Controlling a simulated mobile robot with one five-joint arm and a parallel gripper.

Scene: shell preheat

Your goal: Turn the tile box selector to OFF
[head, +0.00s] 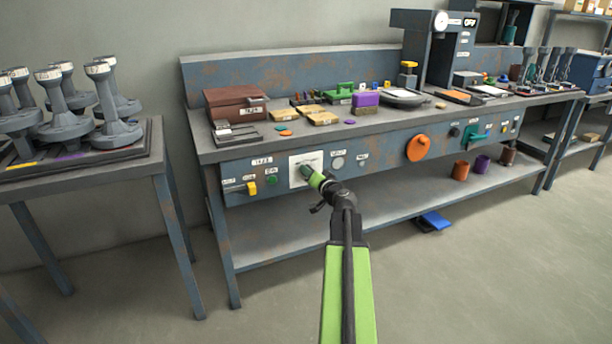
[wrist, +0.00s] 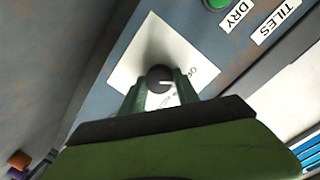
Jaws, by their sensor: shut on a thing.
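The selector is a dark round knob (wrist: 158,77) on a white plate (wrist: 140,52) on the blue-grey front panel. A short light pointer mark on the knob points right in the wrist view. The white plate (head: 294,174) also shows in the head view, right of the TILES label (head: 261,161). My gripper (head: 307,171) reaches the plate there and hides the knob. In the wrist view my gripper's (wrist: 160,88) two green fingers are shut on the knob, one on each side.
Left of the plate are a green button (head: 271,180) and a yellow-handled lever (head: 251,188). A grey round dial (head: 338,163) sits to the right, and an orange disc (head: 418,147) farther right. Open floor lies in front of the workbench.

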